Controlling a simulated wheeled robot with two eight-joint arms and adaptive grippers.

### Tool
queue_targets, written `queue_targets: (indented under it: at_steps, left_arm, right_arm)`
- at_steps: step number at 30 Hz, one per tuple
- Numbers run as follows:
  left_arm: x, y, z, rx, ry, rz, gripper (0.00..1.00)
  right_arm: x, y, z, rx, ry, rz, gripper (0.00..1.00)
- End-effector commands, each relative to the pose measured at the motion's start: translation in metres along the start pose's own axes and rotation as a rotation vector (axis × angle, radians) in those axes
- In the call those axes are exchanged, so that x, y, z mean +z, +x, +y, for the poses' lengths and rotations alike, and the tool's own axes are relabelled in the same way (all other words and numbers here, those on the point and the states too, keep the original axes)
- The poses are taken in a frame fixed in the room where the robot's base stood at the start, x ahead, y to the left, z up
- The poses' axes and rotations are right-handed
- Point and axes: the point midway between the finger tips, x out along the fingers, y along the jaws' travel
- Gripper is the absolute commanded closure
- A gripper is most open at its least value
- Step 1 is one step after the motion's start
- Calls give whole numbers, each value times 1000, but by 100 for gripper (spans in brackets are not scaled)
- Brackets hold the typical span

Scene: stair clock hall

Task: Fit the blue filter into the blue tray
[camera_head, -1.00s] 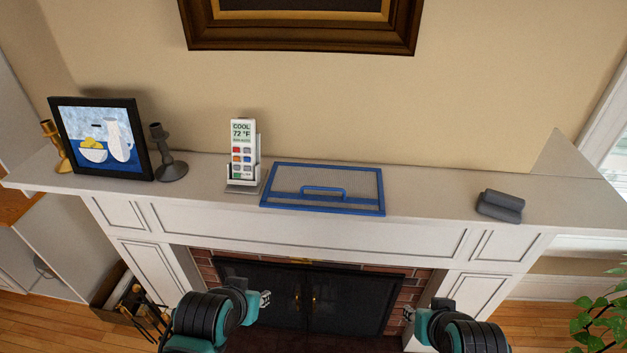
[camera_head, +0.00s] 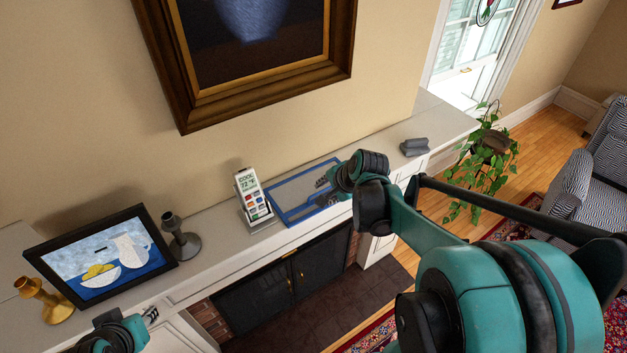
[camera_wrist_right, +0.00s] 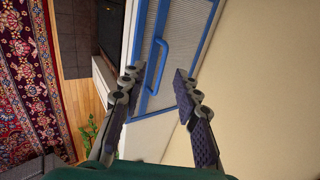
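The blue filter (camera_head: 296,190), a flat blue frame with pale mesh and a raised blue handle, lies on the white mantel. My right gripper (camera_head: 324,191) is over its right part and hides some of it, including most of the handle. In the right wrist view, my right gripper (camera_wrist_right: 155,80) is open, its two fingers on either side of the blue handle (camera_wrist_right: 158,62). No grip on the handle shows, and the remaining distance is hard to judge. My left gripper (camera_head: 150,315) is low at the left, apart from the filter; its fingers are too small to read. No separate blue tray is visible.
On the mantel (camera_head: 228,245), a remote in a stand (camera_head: 252,196) is left of the filter, then a dark candlestick (camera_head: 181,238), a framed picture (camera_head: 100,262) and a brass candlestick (camera_head: 45,298). A grey block (camera_head: 415,147) sits farther right. A large frame (camera_head: 180,70) hangs above.

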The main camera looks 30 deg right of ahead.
Motion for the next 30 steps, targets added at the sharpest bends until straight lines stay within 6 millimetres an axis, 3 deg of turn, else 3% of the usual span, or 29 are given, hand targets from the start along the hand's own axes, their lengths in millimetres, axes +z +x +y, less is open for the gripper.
queue_targets:
  at_steps: [18,28,30]
  left_arm:
    - [3,4,0,0,0,0,68]
    - [3,4,0,0,0,0,68]
    - [3,4,0,0,0,0,68]
  right_arm:
    - [-11,70,-8,0,1,0,68]
    - [-11,76,-8,0,2,0,68]
    - [-11,76,-8,0,2,0,87]
